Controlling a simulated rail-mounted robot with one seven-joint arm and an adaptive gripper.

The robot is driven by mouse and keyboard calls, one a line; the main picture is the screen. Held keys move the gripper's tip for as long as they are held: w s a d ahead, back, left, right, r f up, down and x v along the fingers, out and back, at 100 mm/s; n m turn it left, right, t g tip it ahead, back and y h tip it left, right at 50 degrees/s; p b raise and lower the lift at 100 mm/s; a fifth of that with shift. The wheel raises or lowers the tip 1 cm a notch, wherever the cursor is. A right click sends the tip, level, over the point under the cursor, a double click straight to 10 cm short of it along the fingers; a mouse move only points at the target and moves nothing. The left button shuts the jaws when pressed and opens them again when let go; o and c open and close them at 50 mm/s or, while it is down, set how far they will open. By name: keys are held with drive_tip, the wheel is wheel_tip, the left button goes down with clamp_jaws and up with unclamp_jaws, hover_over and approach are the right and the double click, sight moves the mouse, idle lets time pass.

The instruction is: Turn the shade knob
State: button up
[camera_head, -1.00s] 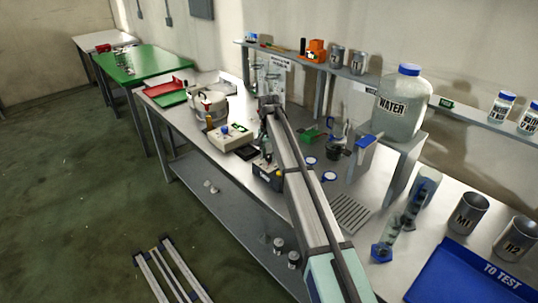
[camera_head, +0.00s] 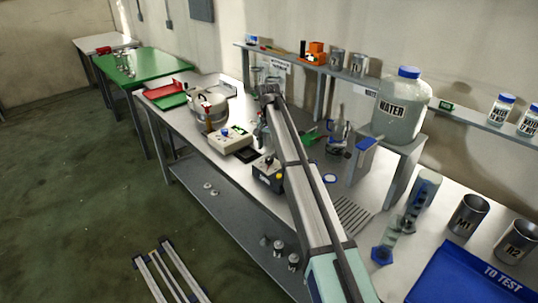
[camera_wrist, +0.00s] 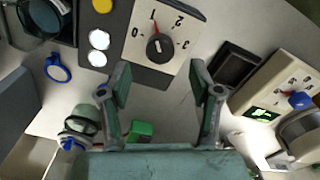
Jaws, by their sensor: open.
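A black round knob (camera_wrist: 160,47) with a red pointer sits on a light dial plate (camera_wrist: 139,36) numbered 0 to 3 in the wrist view. The pointer is near 1. A blue knob (camera_wrist: 299,100) is on a cream control box (camera_wrist: 275,90) with a green display at the right; the box also shows in the head view (camera_head: 230,138). I see no shade label on either knob. My gripper (camera_wrist: 161,72) is open and empty, its fingertips framing the lower side of the black knob without visible contact. In the head view my arm hides much of the gripper.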

sight(269, 158)
wheel_tip(269, 158, up, 7)
idle(0.3)
drive_tip(key=shift+f, duration=0.15)
